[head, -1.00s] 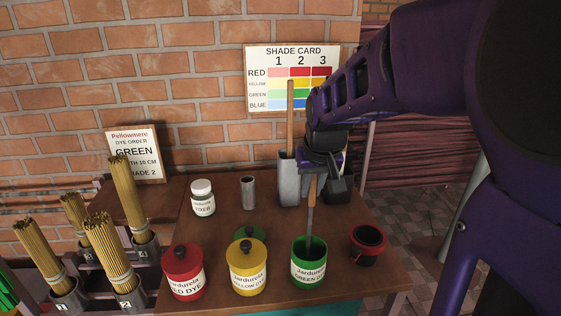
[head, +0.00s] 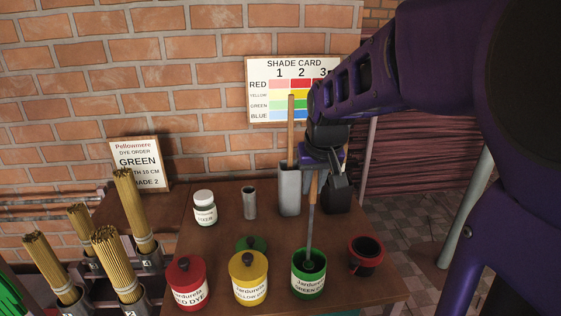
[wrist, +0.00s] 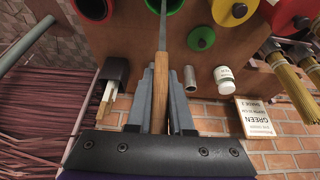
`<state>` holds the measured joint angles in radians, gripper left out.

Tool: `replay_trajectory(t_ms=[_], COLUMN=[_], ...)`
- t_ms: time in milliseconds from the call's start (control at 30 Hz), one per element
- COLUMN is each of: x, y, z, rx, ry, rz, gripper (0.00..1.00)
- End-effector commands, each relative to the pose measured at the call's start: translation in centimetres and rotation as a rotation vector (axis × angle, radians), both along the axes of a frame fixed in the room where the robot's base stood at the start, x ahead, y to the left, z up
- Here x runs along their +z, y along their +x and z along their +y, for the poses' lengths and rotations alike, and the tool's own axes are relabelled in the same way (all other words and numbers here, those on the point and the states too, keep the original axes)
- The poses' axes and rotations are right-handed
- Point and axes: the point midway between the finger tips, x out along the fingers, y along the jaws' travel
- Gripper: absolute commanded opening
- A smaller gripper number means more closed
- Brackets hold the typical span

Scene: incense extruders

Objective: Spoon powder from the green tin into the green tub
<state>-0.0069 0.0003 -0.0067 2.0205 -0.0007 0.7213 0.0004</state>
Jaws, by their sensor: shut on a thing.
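The green tin (head: 309,285), labelled green dye, stands open near the table's front right. Its inside looks dark. My gripper (head: 325,165) is shut on the wooden handle of a long spoon (head: 311,225), well above the tin. The metal shaft runs almost straight down into the tin's mouth. The bowl end is inside, so I cannot tell whether it carries powder. In the wrist view my gripper (wrist: 160,95) has the handle between its two grey fingers, and the tin (wrist: 163,5) is cut off at the top edge. I cannot make out a separate green tub.
Yellow (head: 248,284) and red (head: 186,286) lidded tins stand to the left. A green lid (head: 252,243) lies behind the yellow one. A grey holder (head: 290,192), metal cup (head: 249,202) and white jar (head: 205,208) stand behind.

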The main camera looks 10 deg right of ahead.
Motion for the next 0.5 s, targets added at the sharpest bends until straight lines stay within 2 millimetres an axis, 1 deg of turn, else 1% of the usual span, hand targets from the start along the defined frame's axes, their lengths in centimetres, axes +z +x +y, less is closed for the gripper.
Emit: replay_trajectory(t_ms=[33,500], x=[1.0,5.7], y=[0.0,0.0], z=[0.0,0.0], rx=[0.0,0.0], ry=[0.0,0.0], rz=[-0.001,-0.001], gripper=[0.0,0.0])
